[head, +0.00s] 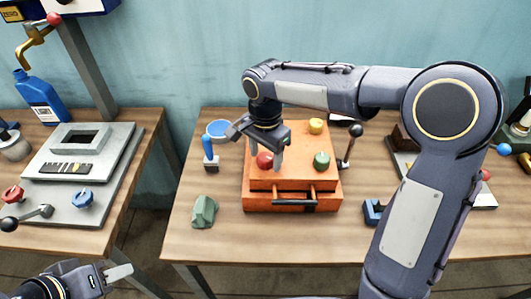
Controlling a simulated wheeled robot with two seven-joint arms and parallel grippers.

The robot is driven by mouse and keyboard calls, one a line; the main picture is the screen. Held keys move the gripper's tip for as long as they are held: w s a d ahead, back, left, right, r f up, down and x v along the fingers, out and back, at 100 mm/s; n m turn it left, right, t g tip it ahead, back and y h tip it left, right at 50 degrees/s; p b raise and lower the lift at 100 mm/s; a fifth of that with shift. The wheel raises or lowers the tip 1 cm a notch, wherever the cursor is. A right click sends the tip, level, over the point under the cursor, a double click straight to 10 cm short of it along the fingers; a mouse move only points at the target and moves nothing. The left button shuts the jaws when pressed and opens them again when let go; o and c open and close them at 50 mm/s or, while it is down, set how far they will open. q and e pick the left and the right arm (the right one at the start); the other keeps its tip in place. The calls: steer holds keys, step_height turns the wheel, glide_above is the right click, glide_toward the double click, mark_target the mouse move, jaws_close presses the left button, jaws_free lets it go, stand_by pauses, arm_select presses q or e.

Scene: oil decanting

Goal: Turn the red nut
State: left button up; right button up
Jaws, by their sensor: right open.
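The red nut (265,160) sits on top of an orange box (259,202) on the middle table. My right gripper (257,150) is open above the box, with one finger beside the nut on its right and the other toward its upper left. I cannot tell whether either finger touches the nut. My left gripper (117,276) is at the bottom left, away from the box. Its jaws are too unclear to tell open from shut.
Green (321,160) and yellow (316,126) nuts share the box top. A black-knobbed lever (350,144) stands at its right. The left table (60,236) holds a grey fixture. The middle table's front is mostly clear.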

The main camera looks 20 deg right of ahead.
steer(key=c, duration=1)
steer(key=shift+n, duration=0.3)
steer(key=n+p, duration=0.1)
steer(key=n, duration=0.3)
steer(key=shift+r, duration=0.1)
steer(key=n+p, duration=0.1)
steer(key=n, duration=0.4)
steer(key=shift+n, duration=0.4)
steer(key=n+p, duration=0.1)
steer(key=n, duration=0.6)
steer(key=n+p, duration=0.1)
steer(key=n, duration=0.5)
steer(key=shift+n, duration=0.4)
